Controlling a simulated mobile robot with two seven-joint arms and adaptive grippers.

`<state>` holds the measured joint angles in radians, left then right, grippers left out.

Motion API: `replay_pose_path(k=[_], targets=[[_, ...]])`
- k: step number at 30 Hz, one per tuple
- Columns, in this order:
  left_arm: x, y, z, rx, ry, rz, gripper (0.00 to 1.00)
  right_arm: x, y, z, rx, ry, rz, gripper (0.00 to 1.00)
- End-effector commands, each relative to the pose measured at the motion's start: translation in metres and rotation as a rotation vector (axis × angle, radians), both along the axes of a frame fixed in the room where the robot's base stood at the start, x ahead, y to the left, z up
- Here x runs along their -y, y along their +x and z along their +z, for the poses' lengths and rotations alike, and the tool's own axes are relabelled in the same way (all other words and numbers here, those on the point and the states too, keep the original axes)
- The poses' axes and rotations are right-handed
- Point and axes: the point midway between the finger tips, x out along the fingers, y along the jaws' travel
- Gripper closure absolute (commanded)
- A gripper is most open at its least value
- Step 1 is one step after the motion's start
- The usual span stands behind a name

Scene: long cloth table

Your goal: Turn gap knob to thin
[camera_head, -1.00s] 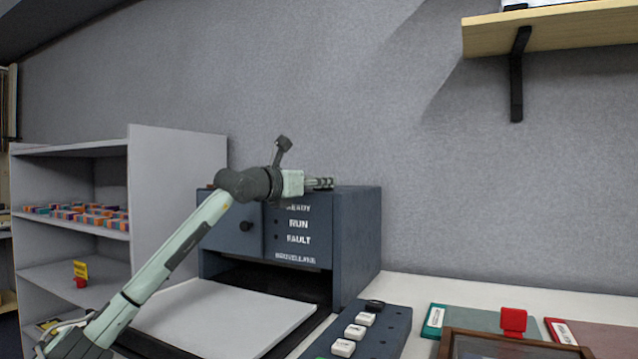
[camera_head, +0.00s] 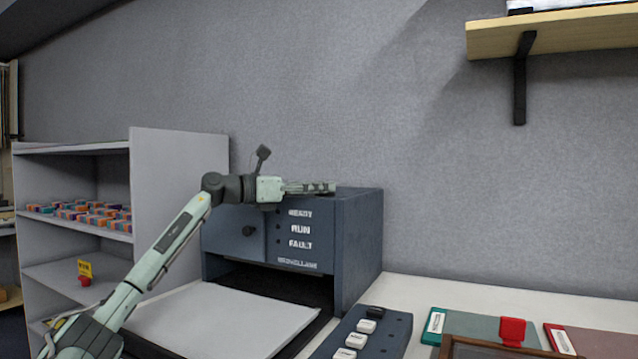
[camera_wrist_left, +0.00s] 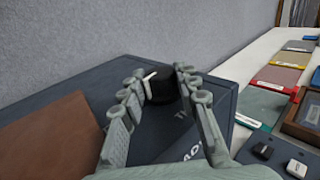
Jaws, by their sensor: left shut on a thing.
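The gap knob (camera_wrist_left: 164,88) is a dark round knob with a white pointer, on top of the blue-grey machine (camera_head: 359,245). In the left wrist view its pointer is toward the left finger. My left gripper (camera_head: 328,188) is over the machine's top, its fingers pointing right in the head view. In the left wrist view the gripper (camera_wrist_left: 158,84) has its fingers on both sides of the knob and is shut on it. In the head view the fingers hide the knob. The scale marks are mostly hidden; part of a "THI" label shows near the knob. My right gripper is out of view.
A brown panel (camera_wrist_left: 50,140) lies on the machine's top, beside the left fingers. A button box (camera_head: 385,335) and colored folders (camera_head: 478,326) lie on the white table to the right. A grey shelf (camera_head: 175,200) stands left; a wooden shelf (camera_head: 570,32) hangs above right.

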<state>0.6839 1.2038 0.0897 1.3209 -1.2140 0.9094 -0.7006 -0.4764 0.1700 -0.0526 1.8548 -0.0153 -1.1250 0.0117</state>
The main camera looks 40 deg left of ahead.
Motion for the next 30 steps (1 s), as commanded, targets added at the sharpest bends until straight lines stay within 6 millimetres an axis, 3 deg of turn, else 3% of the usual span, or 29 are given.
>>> replay_pose_path(k=[11,12,16,30], targets=[[-0.0001,0.0,-0.0008,-0.001,0.003,-0.004,0.98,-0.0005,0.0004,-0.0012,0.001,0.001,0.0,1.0],[-0.0001,0.0,-0.0008,-0.001,0.003,-0.004,0.64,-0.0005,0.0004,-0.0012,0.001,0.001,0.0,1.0],[-0.0001,0.0,-0.0007,-0.002,0.002,-0.003,0.48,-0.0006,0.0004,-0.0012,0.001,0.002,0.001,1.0],[-0.0041,-0.0079,-0.0024,-0.004,0.001,-0.001,0.47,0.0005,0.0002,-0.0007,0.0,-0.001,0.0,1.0]])
